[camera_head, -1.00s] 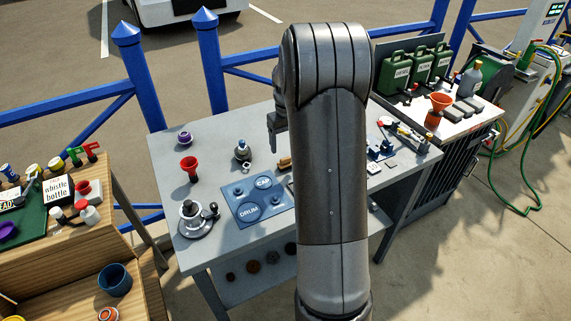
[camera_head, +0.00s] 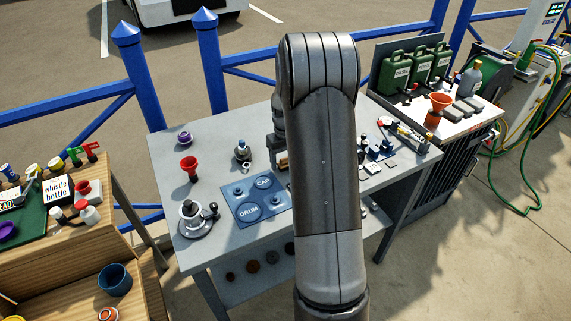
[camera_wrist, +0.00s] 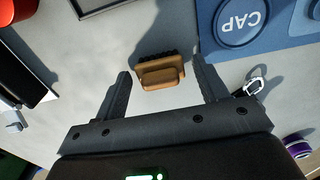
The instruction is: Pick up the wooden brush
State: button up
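The wooden brush (camera_wrist: 161,74) lies on the grey table in the wrist view, a brown wooden block with dark bristles along its far side. In the head view only a small part of the brush (camera_head: 283,160) shows, at the edge of my arm. My gripper (camera_wrist: 164,84) is open, its two dark fingers apart with the brush between and just beyond their tips in the picture. I cannot tell the height left between the fingertips and the table. In the head view my gripper (camera_head: 275,152) is partly hidden behind my arm.
A blue mat (camera_head: 256,203) marked CAP and DRUM lies beside the brush. A red funnel (camera_head: 190,168), a purple item (camera_head: 184,138) and a small metal bottle (camera_head: 242,151) stand on the table's left part. Several tools lie to the right.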

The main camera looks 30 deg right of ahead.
jog(key=c, duration=0.9)
jog(key=shift+o, duration=0.2)
jog(key=shift+r, duration=0.1)
